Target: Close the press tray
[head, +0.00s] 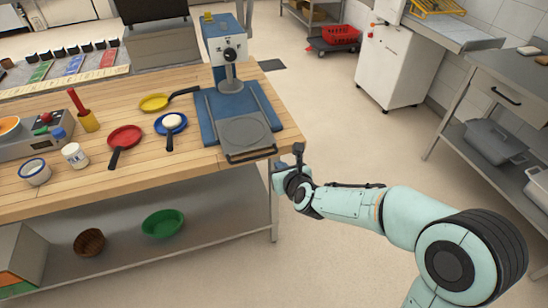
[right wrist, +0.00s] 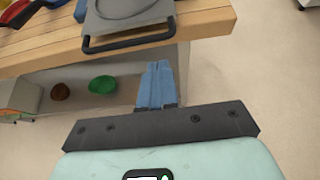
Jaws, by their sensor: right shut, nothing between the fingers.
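The blue press (head: 227,50) stands near the right end of the wooden counter. Its grey press tray (head: 245,132) is pulled out towards the counter's front edge, with a dark bar handle (head: 252,154) at its front. In the right wrist view the tray (right wrist: 128,12) and its handle (right wrist: 128,42) show at the top. My right gripper (right wrist: 157,66) has its blue fingers together with nothing between them, just short of the handle and apart from it. In the head view the right gripper (head: 282,170) is by the counter's front right corner. My left gripper is not in view.
Left of the press lie a yellow pan (head: 155,102), a red pan (head: 125,136) and a blue pan (head: 171,123) with a white item. A green bowl (head: 163,223) and a brown basket (head: 90,242) sit on the lower shelf.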

